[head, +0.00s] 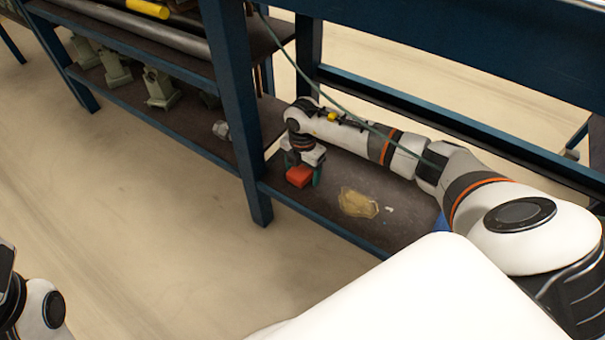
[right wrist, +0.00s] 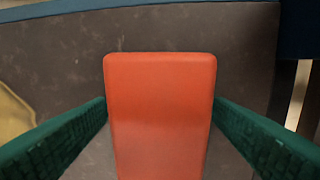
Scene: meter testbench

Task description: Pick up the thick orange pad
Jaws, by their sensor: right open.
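The thick orange pad (head: 299,176) rests on the lower shelf of the blue rack in the head view, close to the shelf's front edge. In the right wrist view the pad (right wrist: 160,110) fills the middle of the picture. My right gripper (head: 302,178) is open, with its green fingers on either side of the pad. The gripper's body hides the back of the pad in the head view. My left gripper is not clearly visible; only part of my left arm shows at the lower left.
A crumpled tan cloth or paper (head: 358,203) lies on the shelf (head: 335,172) to the right of the pad. A blue rack post (head: 240,115) stands just left of my right gripper. A thin cable crosses in front of my right arm. The floor (head: 130,220) is clear.

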